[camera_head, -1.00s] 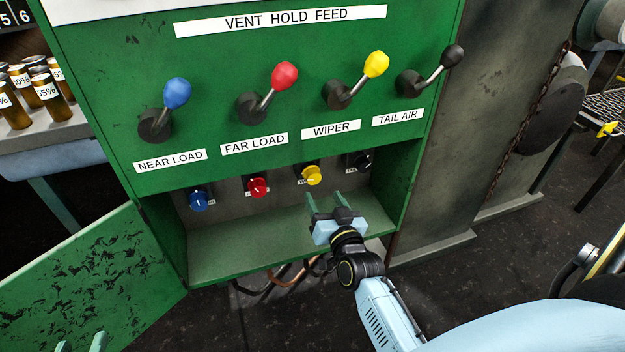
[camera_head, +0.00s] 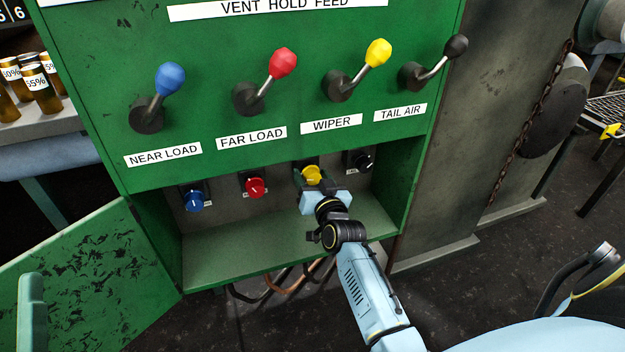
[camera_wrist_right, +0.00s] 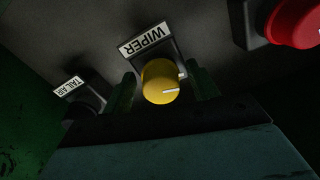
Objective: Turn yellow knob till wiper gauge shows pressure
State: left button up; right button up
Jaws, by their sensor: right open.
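The yellow knob (camera_head: 313,174) sits in the recessed lower bay of the green cabinet, below the WIPER label (camera_head: 331,124). In the right wrist view the yellow knob (camera_wrist_right: 158,80) shows a white pointer line toward the right, with a WIPER tag above it. My right gripper (camera_head: 314,179) is open, with one finger on each side of the knob; gaps show between fingers and knob in the wrist view. A pale green finger of my left gripper (camera_head: 31,300) shows at the lower left; its opening cannot be judged. No wiper gauge is visible.
A red knob (camera_head: 254,187) and a blue knob (camera_head: 194,200) sit left of the yellow one, a black knob (camera_head: 359,161) right. Coloured levers stand above. The bay's shelf (camera_head: 225,247) is bare. An open green door (camera_head: 75,290) hangs at left.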

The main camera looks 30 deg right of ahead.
pick_arm(q)
jog(key=shift+r, duration=0.1)
pick_arm(e)
jog(key=c, duration=1)
jog(key=shift+r, duration=0.1)
jog(key=m+p, duration=0.2)
jog(key=shift+p, duration=0.3)
jog(key=shift+m+p, duration=0.65)
jog(key=shift+m, duration=0.85)
pick_arm(q)
notch_tip(320, 180, down, 14)
jog(key=a+g+y, duration=0.2)
jog(key=g+y, duration=0.1)
jog(key=g, duration=0.6)
jog(key=shift+a+g+y, duration=0.25)
jog(key=shift+g+y, duration=0.05)
jog(key=shift+g, duration=0.1)
jog(key=shift+w, duration=0.1)
pick_arm(e)
jog(key=o, duration=1)
